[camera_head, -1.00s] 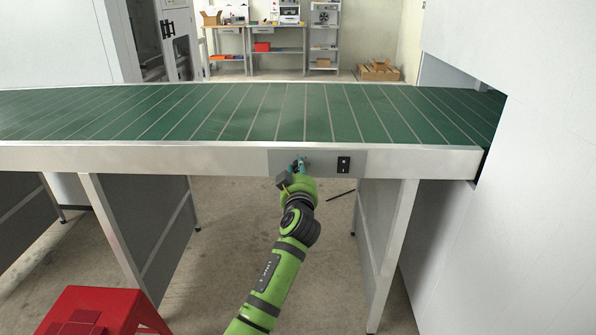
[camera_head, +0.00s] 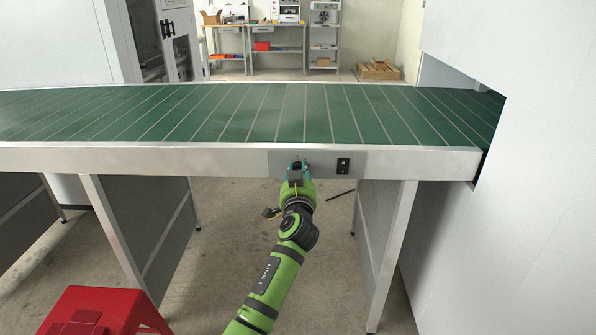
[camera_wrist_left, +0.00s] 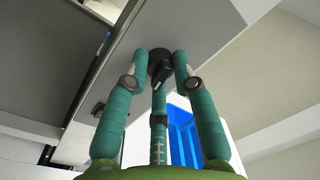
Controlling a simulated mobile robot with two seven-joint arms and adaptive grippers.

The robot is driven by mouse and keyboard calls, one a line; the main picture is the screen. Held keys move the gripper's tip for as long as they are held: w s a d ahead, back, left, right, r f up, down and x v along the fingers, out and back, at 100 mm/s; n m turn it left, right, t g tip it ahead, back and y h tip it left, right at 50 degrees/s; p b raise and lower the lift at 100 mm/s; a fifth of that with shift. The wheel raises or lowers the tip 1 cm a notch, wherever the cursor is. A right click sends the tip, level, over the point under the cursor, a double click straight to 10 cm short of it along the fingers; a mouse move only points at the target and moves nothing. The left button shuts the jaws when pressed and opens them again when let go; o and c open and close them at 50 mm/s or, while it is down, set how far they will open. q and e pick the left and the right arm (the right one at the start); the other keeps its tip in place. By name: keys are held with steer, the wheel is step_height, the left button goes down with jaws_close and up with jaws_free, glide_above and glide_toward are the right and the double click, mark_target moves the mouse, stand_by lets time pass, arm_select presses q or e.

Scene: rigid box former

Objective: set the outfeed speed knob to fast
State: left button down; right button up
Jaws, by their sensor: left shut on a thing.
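The outfeed speed knob (camera_wrist_left: 161,66) is a small black knob on the grey control plate (camera_head: 276,164) at the conveyor's front rail. In the wrist view it sits between the teal fingers of my left gripper (camera_wrist_left: 160,68). In the head view my left gripper (camera_head: 299,167) is at the plate and covers the knob. The gripper is shut on the knob. I cannot read any marks around the knob, so its setting does not show. My right gripper is not in view.
A black switch (camera_head: 343,166) is on the plate, just right of the gripper. The green conveyor belt (camera_head: 290,115) runs above. A white wall (camera_head: 520,200) stands at the right. A red step stool (camera_head: 95,305) is on the floor at the lower left.

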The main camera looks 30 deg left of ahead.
arm_select(q)
steer(key=shift+s+f+m, duration=0.1)
steer(key=shift+f+m, duration=0.1)
steer(key=shift+m, duration=0.5)
steer(key=shift+f+m, duration=0.15)
steer(key=shift+m, duration=0.55)
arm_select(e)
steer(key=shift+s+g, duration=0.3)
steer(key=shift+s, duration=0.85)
arm_select(q)
steer(key=c, duration=1)
jaws_free()
steer(key=shift+a, duration=0.1)
steer(key=v, duration=1.2)
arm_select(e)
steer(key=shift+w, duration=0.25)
